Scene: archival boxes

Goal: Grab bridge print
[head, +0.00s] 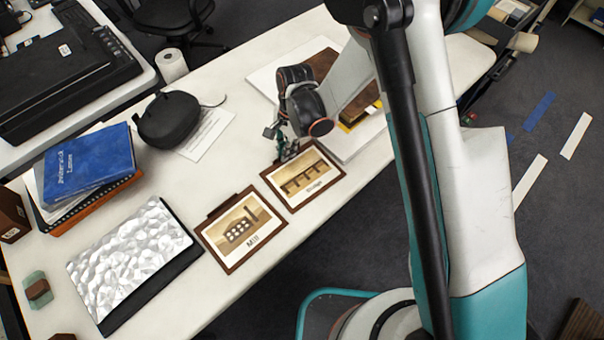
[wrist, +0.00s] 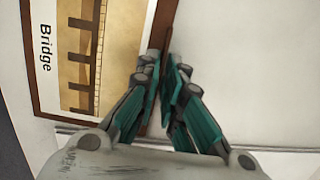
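The bridge print (head: 303,176) is a sepia picture of a bridge in a brown frame with a white label strip. It lies on the white table beside the mill print (head: 240,232), a similar framed picture. In the wrist view the bridge print (wrist: 80,60) fills the left side, its label reading "Bridge". My gripper (head: 284,150) is at the print's far edge, pointing down. In the wrist view my gripper (wrist: 165,72) has its teal fingers close together on both sides of the brown edge strip and appears closed on it. The exact fingertip contact is partly hidden.
A brown box or book on a white board (head: 265,82) lies behind my arm. A black pouch (head: 171,120), a blue binder (head: 88,162) and a crinkled silver panel (head: 130,255) occupy the table's left. Bare table lies between the pouch and the prints.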

